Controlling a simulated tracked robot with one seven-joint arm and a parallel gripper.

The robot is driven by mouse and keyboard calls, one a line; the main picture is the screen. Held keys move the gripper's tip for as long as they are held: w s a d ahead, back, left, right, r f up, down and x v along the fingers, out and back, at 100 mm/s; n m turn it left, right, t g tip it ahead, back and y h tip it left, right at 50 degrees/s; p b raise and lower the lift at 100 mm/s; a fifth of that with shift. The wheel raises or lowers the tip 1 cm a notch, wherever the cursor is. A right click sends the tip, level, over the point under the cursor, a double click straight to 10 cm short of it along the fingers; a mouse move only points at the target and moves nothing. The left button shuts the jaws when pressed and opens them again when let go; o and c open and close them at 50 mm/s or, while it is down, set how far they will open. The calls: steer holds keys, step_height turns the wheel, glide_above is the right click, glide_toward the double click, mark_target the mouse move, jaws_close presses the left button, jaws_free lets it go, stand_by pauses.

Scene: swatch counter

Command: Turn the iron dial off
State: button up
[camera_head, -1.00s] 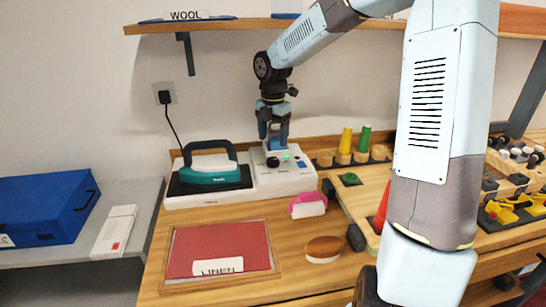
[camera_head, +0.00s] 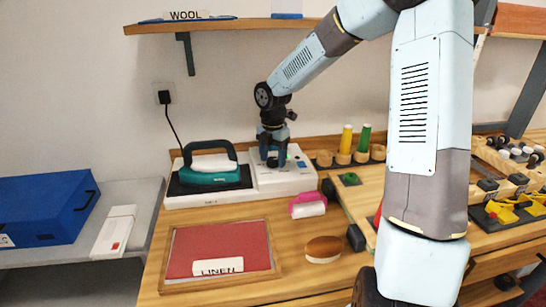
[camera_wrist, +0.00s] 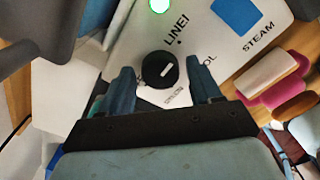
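The iron dial (camera_wrist: 160,70) is a round black knob with a white pointer mark on a white control panel (camera_wrist: 205,45). In the wrist view, words printed around it are partly readable, among them "LINEN". A green light (camera_wrist: 159,5) glows near the top edge. My gripper (camera_wrist: 163,80) is open, with one blue finger on each side of the dial and gaps between them. In the head view, my gripper (camera_head: 272,160) is low over the panel and hides the dial. The teal iron (camera_head: 210,175) rests on its dark plate to the left.
A pink-handled roller (camera_head: 308,205) and a brown brush (camera_head: 324,249) lie in front of the panel. Yellow and green spools (camera_head: 365,138) stand to the right. A red cloth in a frame (camera_head: 220,245) with a "LINEN" card lies at front left.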

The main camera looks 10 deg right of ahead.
steer(key=c, duration=0.9)
steer(key=shift+o, duration=0.2)
